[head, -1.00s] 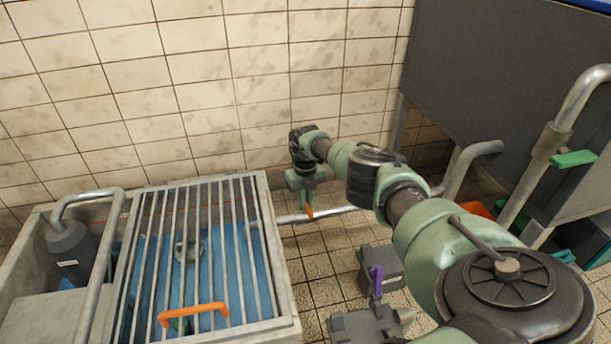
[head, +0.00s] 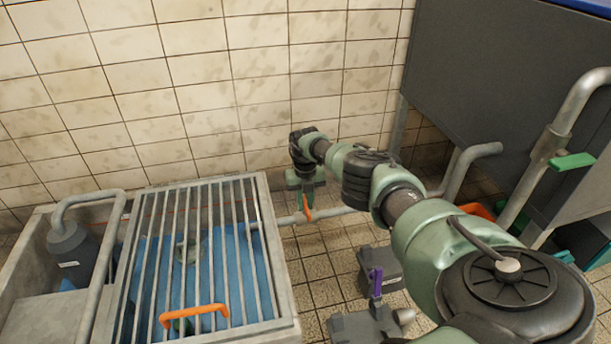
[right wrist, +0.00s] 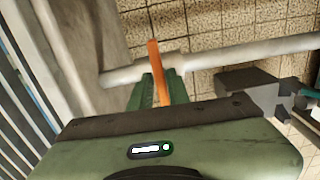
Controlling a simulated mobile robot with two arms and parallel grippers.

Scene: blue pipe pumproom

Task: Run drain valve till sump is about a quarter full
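The sump (head: 285,318) is a concrete pit at the left under a metal grate, with blue water (head: 235,270) inside; its depth is hard to judge. A pipe (head: 340,211) runs from the sump's right side to the right. The drain valve's orange handle (head: 307,214) stands on this pipe. My right gripper (head: 306,201) points down at the handle. In the right wrist view, the green fingertips (right wrist: 158,88) lie close on both sides of the orange handle (right wrist: 154,65) and appear shut on it. My left gripper is out of view.
The grate has an orange grip (head: 194,314). A grey bottle-shaped pump (head: 72,245) stands in the sump's left part. A grey unit with a purple lever (head: 376,281) sits on the floor. A large dark tank (head: 500,90) and a pipe with a green handle (head: 572,160) are at the right.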

